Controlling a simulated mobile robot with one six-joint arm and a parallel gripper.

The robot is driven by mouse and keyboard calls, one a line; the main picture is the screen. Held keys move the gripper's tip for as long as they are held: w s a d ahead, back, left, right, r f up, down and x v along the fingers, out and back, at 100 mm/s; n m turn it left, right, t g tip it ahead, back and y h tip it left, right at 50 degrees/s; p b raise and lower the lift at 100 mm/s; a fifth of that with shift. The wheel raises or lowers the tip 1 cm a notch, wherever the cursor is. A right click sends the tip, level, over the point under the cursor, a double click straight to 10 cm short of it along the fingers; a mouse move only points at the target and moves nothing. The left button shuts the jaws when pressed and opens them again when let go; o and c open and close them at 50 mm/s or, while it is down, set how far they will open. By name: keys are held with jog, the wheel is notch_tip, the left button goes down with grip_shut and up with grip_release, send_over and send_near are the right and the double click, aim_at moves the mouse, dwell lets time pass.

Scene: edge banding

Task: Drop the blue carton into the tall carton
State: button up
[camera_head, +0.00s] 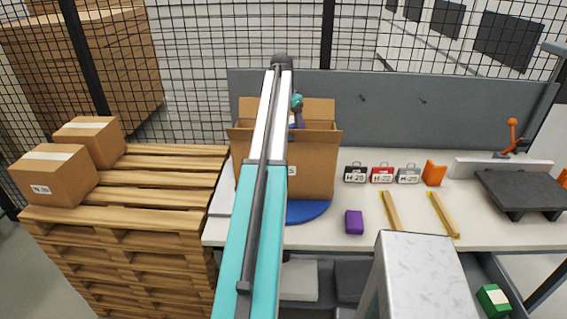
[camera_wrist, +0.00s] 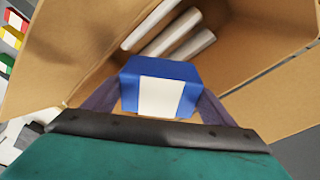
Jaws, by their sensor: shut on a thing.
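The tall carton (camera_head: 312,165) stands open on the bench in the head view, on a blue round mat (camera_head: 308,211), its flaps spread. In the wrist view its cardboard walls (camera_wrist: 250,60) surround the opening. My gripper (camera_wrist: 158,98) is shut on the blue carton (camera_wrist: 160,72), a small blue box with a white label, between its dark purple fingers. The blue carton is over or within the mouth of the tall carton; its exact height is unclear. In the head view my arm hides part of the tall carton, and my gripper (camera_head: 297,122) shows at its opening.
White rolls (camera_wrist: 175,35) lie inside the tall carton. Right of it on the bench are labelled cases (camera_head: 382,174), a purple box (camera_head: 354,222), an orange box (camera_head: 434,173) and wooden strips (camera_head: 391,211). A pallet stack (camera_head: 130,195) with brown boxes stands left.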

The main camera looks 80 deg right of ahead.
jog(key=shift+f, duration=0.3)
jog(key=o, duration=1.2)
jog(key=shift+r, duration=0.15)
jog(key=r+b, duration=0.1)
jog(key=r, duration=0.3)
jog(key=w+a+r+b, duration=0.1)
jog(key=r, duration=0.4)
jog(key=r+b, duration=0.2)
jog(key=r, duration=0.2)
jog(key=shift+w+a+r, duration=0.2)
jog(key=shift+a, duration=0.1)
jog(key=shift+w, duration=0.1)
